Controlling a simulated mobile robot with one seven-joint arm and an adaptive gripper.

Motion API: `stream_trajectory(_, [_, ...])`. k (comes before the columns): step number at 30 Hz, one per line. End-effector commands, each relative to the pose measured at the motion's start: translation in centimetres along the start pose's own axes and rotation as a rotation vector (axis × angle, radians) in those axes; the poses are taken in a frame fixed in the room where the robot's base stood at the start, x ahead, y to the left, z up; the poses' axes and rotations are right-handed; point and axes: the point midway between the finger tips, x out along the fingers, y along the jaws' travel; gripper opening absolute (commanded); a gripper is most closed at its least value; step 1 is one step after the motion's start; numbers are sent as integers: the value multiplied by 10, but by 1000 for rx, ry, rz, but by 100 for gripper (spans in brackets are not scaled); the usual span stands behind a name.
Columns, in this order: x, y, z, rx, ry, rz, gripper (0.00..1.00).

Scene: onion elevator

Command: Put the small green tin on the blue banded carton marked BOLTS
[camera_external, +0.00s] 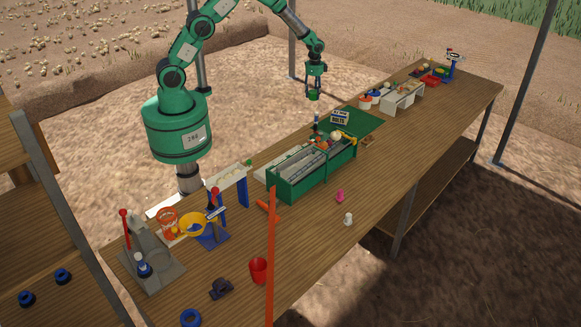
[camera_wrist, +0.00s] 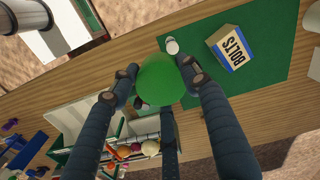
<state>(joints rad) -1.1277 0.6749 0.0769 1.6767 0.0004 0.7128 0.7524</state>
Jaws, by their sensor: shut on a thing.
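My gripper (camera_external: 314,88) is shut on the small green tin (camera_external: 313,96) and holds it in the air above the far edge of the table. In the wrist view the tin (camera_wrist: 160,78) appears as a round green face between the dark fingers. The carton marked BOLTS (camera_wrist: 231,48), tan with a white and blue band, sits on a green mat (camera_wrist: 268,85) to the right of the tin. In the external view the carton (camera_external: 340,118) is below and to the right of my gripper, apart from it.
A small white-topped item (camera_wrist: 172,46) stands on the mat between tin and carton. A long green machine (camera_external: 310,172) with colourful vegetables at its end adjoins the mat. White stands (camera_external: 403,96) and tubs are further right. The mat's right part is bare.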

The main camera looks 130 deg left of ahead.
Motion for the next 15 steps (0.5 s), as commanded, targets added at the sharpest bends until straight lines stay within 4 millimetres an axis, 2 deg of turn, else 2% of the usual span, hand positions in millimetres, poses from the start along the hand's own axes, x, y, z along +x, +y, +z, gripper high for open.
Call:
stream_trajectory(1, [11, 0, 0, 0, -2, 2, 18])
stream_trajectory(9, [61, 1, 0, 0, -1, 1, 18])
stream_trajectory(15, [80, 0, -1, 0, 0, 0, 18])
